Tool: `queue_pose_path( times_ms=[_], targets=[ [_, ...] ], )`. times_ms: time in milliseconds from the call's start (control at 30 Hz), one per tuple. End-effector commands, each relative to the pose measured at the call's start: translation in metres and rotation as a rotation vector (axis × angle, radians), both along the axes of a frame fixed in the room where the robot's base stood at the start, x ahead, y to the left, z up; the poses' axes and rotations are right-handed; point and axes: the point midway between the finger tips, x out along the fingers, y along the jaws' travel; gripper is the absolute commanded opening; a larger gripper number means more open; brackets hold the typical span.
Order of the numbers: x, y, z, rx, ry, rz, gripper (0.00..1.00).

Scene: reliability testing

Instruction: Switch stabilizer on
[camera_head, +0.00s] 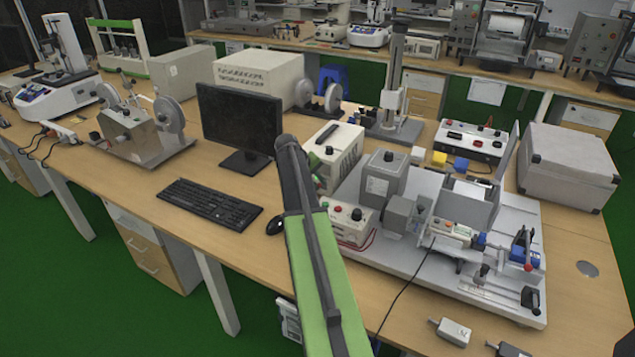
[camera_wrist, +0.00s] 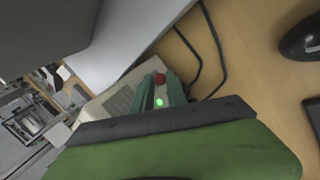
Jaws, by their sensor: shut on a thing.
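A red button (camera_wrist: 159,79) and a lit green light (camera_wrist: 158,102) show between the two green fingers. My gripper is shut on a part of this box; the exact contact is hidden.
A monitor (camera_head: 240,120), keyboard (camera_head: 209,203) and black mouse (camera_head: 275,226) are to the left. The mouse is at upper right in the wrist view (camera_wrist: 300,38). A grey plate (camera_head: 395,262) with machines stands right. Dark cables lie close to the box.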

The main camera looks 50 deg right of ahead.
Motion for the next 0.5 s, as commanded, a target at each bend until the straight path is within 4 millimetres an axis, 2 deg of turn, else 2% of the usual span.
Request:
queue_pose_path(
  times_ms=[167, 200, 333, 500],
  targets=[
    [0.0002, 0.0017, -0.0016, 0.006, -0.001, -0.001, 0.00],
    [0.0002, 0.0017, -0.0016, 0.006, -0.001, -0.001, 0.19],
    [-0.0001, 0.0013, -0.0013, 0.004, -0.001, -0.001, 0.36],
    [-0.0003, 0.0007, -0.0008, 0.002, 0.000, -0.001, 0.37]
  ],
)
